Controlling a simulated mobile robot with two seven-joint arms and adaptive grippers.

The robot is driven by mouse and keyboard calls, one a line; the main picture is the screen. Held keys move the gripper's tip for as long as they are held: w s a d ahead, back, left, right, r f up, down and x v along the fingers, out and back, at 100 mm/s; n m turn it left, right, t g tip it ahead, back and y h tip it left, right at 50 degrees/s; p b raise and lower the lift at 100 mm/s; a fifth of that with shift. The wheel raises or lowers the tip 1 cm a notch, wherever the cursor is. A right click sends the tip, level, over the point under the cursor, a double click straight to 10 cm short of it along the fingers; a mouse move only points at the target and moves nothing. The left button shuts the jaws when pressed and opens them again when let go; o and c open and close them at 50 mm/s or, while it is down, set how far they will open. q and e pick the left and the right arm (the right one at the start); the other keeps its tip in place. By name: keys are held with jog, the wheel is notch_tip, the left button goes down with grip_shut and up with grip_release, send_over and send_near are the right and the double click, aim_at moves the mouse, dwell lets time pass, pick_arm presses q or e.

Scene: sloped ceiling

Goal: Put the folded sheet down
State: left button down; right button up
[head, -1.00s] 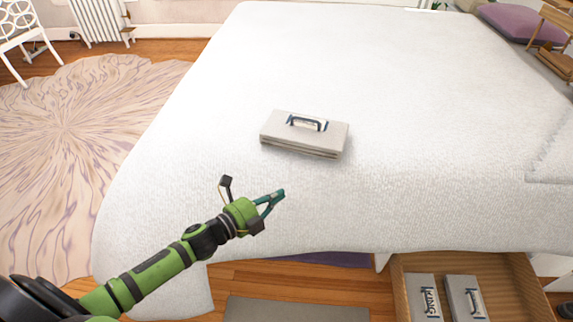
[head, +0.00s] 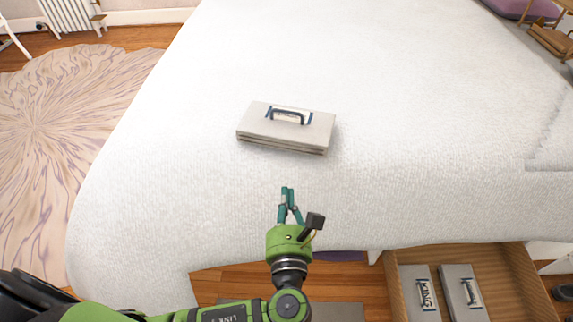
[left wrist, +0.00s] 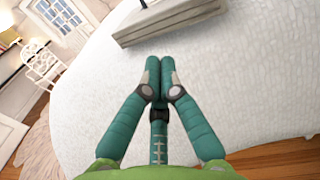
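The folded sheet (head: 286,127) is a pale grey, flat stacked bundle with a dark handle on a white and blue label on top. It lies on the white bed, near the bed's front edge. My left gripper (head: 288,190) is in front of the sheet, apart from it, with its teal fingers pointing toward it. In the left wrist view, the left gripper (left wrist: 159,62) has its fingertips together with nothing between them, and the sheet (left wrist: 166,20) shows just beyond them, cut off by the top edge. My right gripper is not in view.
The white bed (head: 420,140) has wide free room around the sheet. An open wooden drawer (head: 515,285) at the lower right holds two similar grey bundles, one being the King bundle (head: 420,293). A round patterned rug (head: 60,120) lies at the left.

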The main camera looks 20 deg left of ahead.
pick_arm(q)
send_near(284, 142)
jog(key=b+x, duration=0.1)
jog(key=x, duration=0.5)
jog(key=shift+w, duration=0.4)
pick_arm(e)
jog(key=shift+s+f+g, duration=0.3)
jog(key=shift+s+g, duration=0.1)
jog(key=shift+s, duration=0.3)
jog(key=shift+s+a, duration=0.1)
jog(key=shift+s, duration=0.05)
